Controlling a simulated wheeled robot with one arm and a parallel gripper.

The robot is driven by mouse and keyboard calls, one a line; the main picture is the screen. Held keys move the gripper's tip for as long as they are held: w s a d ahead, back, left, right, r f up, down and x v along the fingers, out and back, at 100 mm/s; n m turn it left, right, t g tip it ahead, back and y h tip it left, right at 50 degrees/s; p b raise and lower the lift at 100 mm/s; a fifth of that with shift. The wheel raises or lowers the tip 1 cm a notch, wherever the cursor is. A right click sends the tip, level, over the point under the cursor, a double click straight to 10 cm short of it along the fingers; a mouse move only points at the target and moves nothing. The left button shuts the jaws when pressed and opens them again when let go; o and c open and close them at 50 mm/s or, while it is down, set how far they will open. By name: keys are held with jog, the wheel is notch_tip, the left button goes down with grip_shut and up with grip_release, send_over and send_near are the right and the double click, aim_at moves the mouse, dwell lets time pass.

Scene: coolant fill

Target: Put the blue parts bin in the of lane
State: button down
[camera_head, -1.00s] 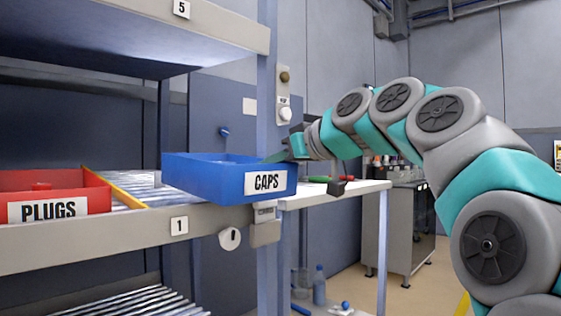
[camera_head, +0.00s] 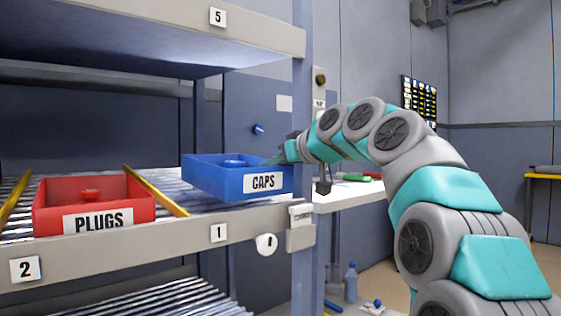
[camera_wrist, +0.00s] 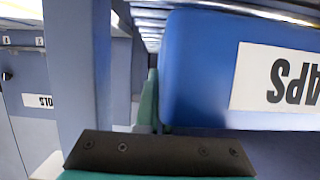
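The blue parts bin (camera_head: 215,183), labelled CAPS, is over the rollers of lane 1, right of a yellow divider (camera_head: 155,190). It looks about level; I cannot tell whether its base touches the rollers. A round blue piece shows inside it. My gripper (camera_head: 276,158) is at the bin's right wall and appears shut on it. In the wrist view the bin (camera_wrist: 200,70) fills the right side, with its label upside down, and a teal finger (camera_wrist: 148,105) lies along its side wall. The other finger is hidden.
A red PLUGS bin (camera_head: 60,208) sits in lane 2, left of the divider. A shelf marked 5 (camera_head: 130,22) overhangs the lanes. A rack post (camera_head: 303,90) stands just right of the bin. A white bench (camera_head: 350,195) is behind my arm.

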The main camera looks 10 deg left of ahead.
jog(key=shift+w+a+r+p, duration=0.2)
jog(key=shift+w+a+p, duration=0.5)
jog(key=shift+w+a, duration=0.35)
jog(key=shift+a+f+b, duration=0.1)
jog(key=shift+f+b, duration=1.3)
jog(key=shift+f, duration=0.1)
jog(key=c, duration=1)
grip_release()
jog(key=shift+o, duration=0.2)
